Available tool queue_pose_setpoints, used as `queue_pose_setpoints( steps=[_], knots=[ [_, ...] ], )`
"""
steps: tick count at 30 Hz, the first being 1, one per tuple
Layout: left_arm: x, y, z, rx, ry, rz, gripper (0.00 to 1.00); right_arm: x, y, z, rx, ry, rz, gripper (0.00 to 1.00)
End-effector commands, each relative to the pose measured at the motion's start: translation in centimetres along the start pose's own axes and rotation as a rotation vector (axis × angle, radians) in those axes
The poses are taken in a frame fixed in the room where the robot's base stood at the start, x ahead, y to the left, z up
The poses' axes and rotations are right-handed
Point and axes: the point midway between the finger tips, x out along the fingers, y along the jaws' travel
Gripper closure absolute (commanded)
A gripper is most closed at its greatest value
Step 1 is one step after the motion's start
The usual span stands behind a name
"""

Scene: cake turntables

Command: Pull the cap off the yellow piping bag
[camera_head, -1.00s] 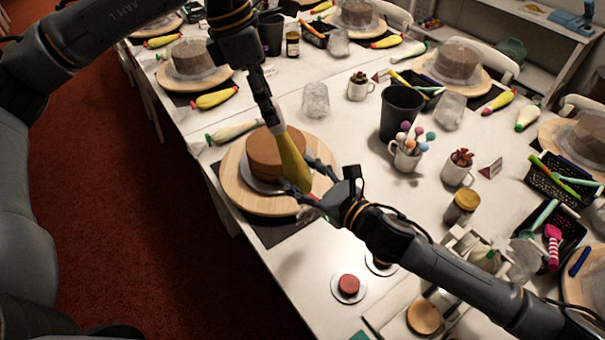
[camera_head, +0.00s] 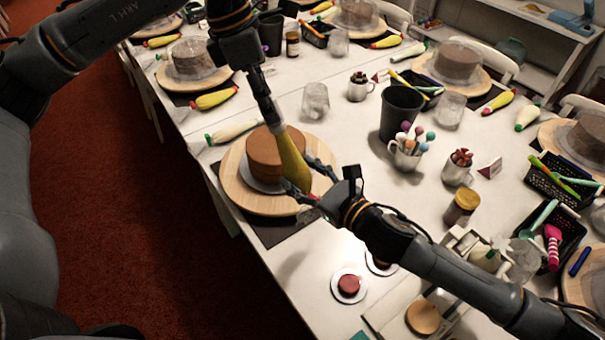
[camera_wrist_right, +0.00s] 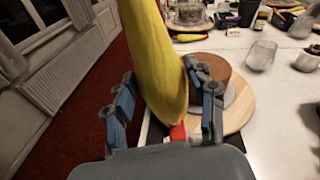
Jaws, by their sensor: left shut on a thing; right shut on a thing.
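The yellow piping bag (camera_head: 292,160) hangs tilted in front of the brown cake (camera_head: 268,150). My left gripper (camera_head: 275,120) is shut on its upper end. My right gripper (camera_head: 304,176) has its fingers on both sides of the bag's lower part. In the right wrist view, the yellow bag (camera_wrist_right: 155,60) runs down between the two fingers. The red cap (camera_wrist_right: 177,132) shows at the bag's lower end, close to the palm. Its lower part is hidden by the gripper, and I cannot see a gap between cap and bag.
The cake stands on a round wooden turntable (camera_head: 232,178) at the table's left edge. A black cup (camera_head: 400,112), a mug of coloured sticks (camera_head: 404,155) and a yellow-lidded jar (camera_head: 461,207) stand to the right. Small red discs (camera_head: 348,285) lie in front. White table is free between.

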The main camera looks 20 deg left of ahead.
Motion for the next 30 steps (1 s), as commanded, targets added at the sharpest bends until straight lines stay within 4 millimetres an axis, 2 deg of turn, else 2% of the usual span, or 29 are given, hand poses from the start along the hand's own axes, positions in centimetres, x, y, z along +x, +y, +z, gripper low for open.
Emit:
queue_pose_setpoints(
  steps=[21, 30],
  knots=[
    [-4.4, 0.0, 0.0, 0.000, -0.001, 0.001, 1.00, 0.0, 0.0, 0.1, -0.001, -0.002, 0.000, 0.54],
    [-5.1, 0.0, 0.0, 0.001, -0.001, 0.000, 1.00, 0.0, 0.0, 0.1, -0.001, -0.002, 0.000, 0.54]
  ],
)
